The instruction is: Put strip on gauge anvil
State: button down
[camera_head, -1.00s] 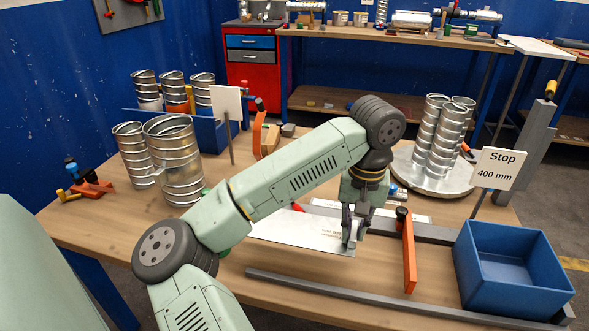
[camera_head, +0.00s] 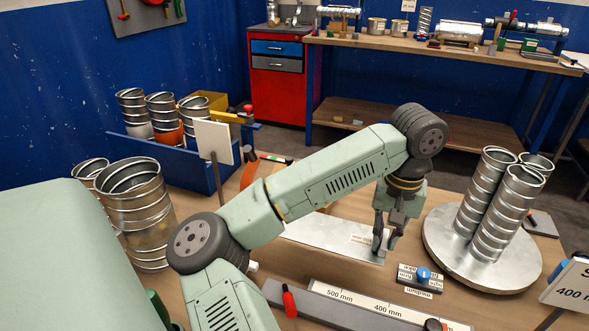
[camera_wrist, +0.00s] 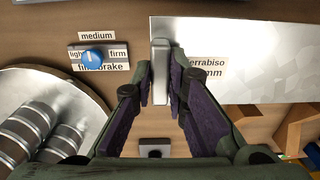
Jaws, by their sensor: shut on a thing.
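The strip (camera_head: 325,232) is a flat bright metal sheet with a small printed label near its right end. It also shows in the wrist view (camera_wrist: 235,40), stretching to the right. My gripper (camera_head: 384,240) is at the strip's right end. In the wrist view my gripper (camera_wrist: 161,85) is shut on a narrow grey piece at that end. Whether the strip touches the bench or is slightly raised, I cannot tell. I cannot clearly pick out the gauge anvil. My arm hides part of the bench behind the strip.
A scale marked 400 and 500 mm (camera_head: 350,304) lies in front. A brake block with a blue knob (camera_head: 424,275) is right of my gripper. Spiral ducts (camera_head: 508,210) stand on a round plate (camera_head: 447,258). A blue bin (camera_head: 200,167) is behind left.

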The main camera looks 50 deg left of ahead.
aim_at(374, 276)
jog(key=shift+w+a, duration=0.1)
jog(key=shift+w, duration=0.15)
notch_tip(374, 276, down, 10)
jog(key=shift+s+r+p, duration=0.1)
jog(key=shift+r+p, duration=0.1)
jog(key=shift+p, duration=1)
jog(key=shift+f, duration=0.15)
jog(key=shift+f+b, duration=0.2)
jog(key=shift+b, duration=0.1)
jog(key=c, duration=1.6)
grip_release()
jog(key=shift+r, duration=0.15)
